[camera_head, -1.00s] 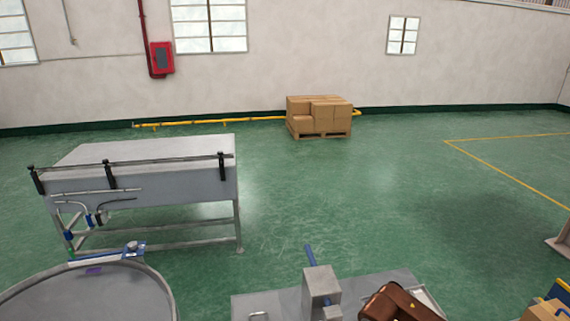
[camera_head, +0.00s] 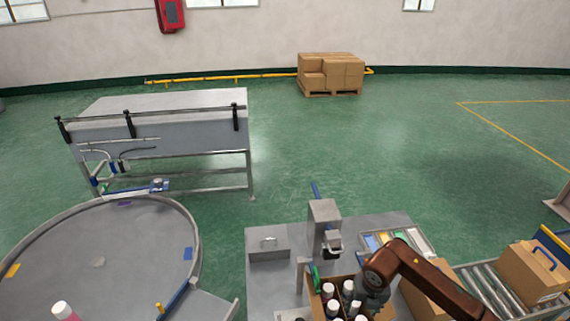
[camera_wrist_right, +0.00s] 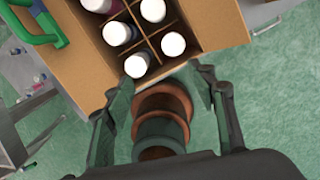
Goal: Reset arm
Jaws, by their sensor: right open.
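My right arm comes in from the lower right of the head view. Its dark right gripper (camera_head: 372,297) is beside the right side of an open cardboard box (camera_head: 384,312) of white-capped cans. In the right wrist view, the two fingers of this gripper (camera_wrist_right: 162,84) are apart, with the box (camera_wrist_right: 75,55) and several white caps (camera_wrist_right: 172,44) just beyond them. Brown and dark ringed parts show between the fingers; I cannot tell whether they are mine. No can is held. My left gripper is out of view.
A grey workbench (camera_head: 268,285) carries a crimping press (camera_head: 324,218) with a blue lever. A round table (camera_head: 90,245) with a pink can (camera_head: 64,312) is at left. A roller conveyor (camera_head: 490,285) with a carton (camera_head: 530,275) is at right.

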